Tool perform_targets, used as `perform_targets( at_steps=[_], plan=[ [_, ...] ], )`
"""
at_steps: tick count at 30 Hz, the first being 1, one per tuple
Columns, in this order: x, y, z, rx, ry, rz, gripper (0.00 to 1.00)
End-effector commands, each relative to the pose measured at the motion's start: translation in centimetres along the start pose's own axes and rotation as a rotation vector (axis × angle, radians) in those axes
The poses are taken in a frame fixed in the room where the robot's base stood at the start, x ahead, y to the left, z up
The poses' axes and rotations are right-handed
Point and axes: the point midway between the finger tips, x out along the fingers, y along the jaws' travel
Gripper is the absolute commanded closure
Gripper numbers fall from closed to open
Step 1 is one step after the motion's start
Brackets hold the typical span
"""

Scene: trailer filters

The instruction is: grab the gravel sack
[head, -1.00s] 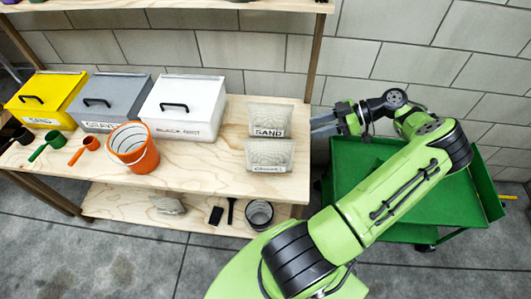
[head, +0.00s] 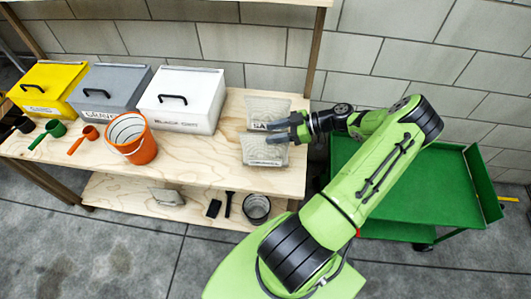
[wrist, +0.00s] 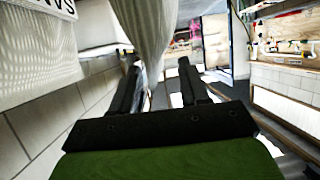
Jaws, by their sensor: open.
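The gravel sack (head: 264,151), pale with a dark-lettered label, stands near the front right of the wooden bench top. The sand sack (head: 266,107) stands just behind it. My gripper (head: 273,132) is open at the sacks' right side, its fingers pointing left and partly covering both sacks in the head view. In the wrist view, a pale sack, apparently the gravel sack (wrist: 153,30), shows just beyond and above the open fingertips (wrist: 160,65). The sand sack (wrist: 38,50) with part of its label is at left there. I cannot tell whether a finger touches either sack.
Yellow (head: 47,88), grey (head: 108,90) and white (head: 182,98) lidded bins line the bench's back left. An orange bucket (head: 133,140) and scoops stand before them. A green cart (head: 450,190) is at right. Bare bench top (head: 200,160) lies left of the sacks.

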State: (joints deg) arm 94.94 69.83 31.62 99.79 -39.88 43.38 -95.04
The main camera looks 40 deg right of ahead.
Motion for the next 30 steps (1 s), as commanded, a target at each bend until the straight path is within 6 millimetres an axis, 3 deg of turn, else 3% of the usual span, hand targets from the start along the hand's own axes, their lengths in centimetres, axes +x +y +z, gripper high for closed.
perform_targets(
  at_steps=[8, 17, 30],
  plan=[
    [0.93, -0.01, 0.02, 0.0, 0.0, 0.0, 0.55],
    [0.9, 0.0, 0.01, 0.0, 0.0, 0.0, 1.0],
    [0.88, 0.01, 0.0, 0.0, 0.0, 0.0, 1.0]
  ],
)
